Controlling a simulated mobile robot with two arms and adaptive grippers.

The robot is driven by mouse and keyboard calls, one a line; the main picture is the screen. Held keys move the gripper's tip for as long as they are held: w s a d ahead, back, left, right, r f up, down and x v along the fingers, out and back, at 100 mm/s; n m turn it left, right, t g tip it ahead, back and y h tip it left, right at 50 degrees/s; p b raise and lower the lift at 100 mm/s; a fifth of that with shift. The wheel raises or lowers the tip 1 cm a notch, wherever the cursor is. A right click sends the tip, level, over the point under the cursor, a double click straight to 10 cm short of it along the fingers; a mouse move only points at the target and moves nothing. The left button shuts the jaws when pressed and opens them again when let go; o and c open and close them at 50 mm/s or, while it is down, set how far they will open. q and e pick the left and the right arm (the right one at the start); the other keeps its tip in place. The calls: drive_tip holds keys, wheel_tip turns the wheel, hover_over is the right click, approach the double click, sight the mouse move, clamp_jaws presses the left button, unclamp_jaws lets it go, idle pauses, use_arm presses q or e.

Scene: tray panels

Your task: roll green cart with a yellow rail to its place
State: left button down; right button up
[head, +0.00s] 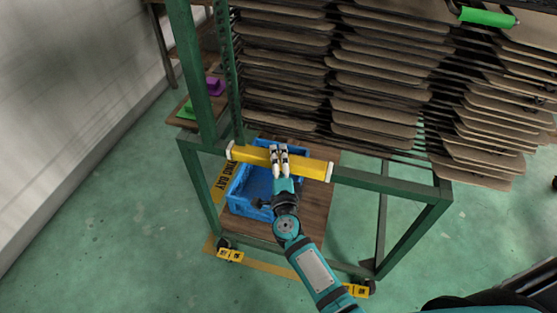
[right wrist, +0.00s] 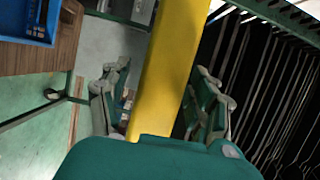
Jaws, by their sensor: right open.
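The green cart (head: 392,187) stands in front of me, with a yellow rail (head: 309,167) across its near side. My right gripper (head: 279,156) is at the rail, its arm coming in from the lower right. In the right wrist view the open fingers (right wrist: 162,92) lie on either side of the yellow rail (right wrist: 172,60), with gaps showing beside it. I cannot tell whether a finger touches it. My left gripper is not in view.
Stacked brown panels (head: 375,105) fill the rack above. A blue crate (head: 239,190) sits on the cart's wooden lower shelf (head: 315,207). Casters with yellow tags (head: 230,255) stand on the green floor. A wall is at left, and a small table with purple (head: 215,86) and green items behind.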

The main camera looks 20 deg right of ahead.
drive_tip(key=shift+w, duration=0.1)
clamp_jaws()
idle(0.4)
